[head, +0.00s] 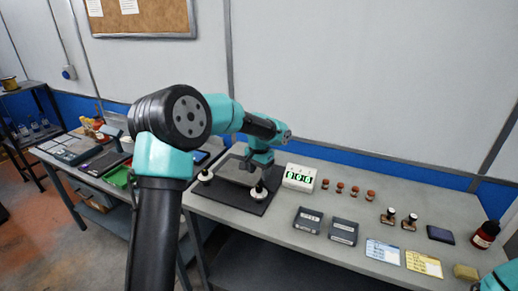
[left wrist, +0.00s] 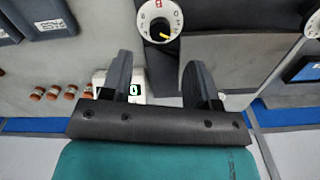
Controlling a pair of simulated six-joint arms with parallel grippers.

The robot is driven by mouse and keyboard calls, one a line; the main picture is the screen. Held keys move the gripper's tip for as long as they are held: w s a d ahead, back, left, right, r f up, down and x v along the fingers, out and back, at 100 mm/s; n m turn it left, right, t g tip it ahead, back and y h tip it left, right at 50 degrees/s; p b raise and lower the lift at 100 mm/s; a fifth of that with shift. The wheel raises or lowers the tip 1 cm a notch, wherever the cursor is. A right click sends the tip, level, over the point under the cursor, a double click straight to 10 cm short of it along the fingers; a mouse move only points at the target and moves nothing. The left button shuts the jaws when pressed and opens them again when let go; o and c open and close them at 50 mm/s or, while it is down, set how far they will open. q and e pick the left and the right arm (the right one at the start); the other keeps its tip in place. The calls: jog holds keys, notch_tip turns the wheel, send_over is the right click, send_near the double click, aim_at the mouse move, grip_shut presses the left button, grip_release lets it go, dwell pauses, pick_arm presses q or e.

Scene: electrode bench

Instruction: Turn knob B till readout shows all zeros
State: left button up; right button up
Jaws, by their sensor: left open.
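Knob B (left wrist: 160,30) is a black knob with a yellow pointer on a white dial marked with a red B, at the top of the left wrist view. In the head view it is the right-hand knob (head: 258,190) on the dark panel (head: 232,194). My left gripper (left wrist: 160,75) is open and empty, its fingers apart from the knob. In the head view the left gripper (head: 257,170) is above the panel, near knob B. The white readout (head: 299,177) shows green digits that look like zeros, too small to read surely. One finger partly hides it in the left wrist view (left wrist: 135,89).
A second knob (head: 205,176) is at the panel's left. Several small brown-capped jars (head: 340,187) stand right of the readout.

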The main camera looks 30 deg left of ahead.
aim_at(259, 187)
pick_arm(q)
notch_tip(259, 187, up, 10)
jog(key=shift+r, duration=0.15)
dwell(0.6)
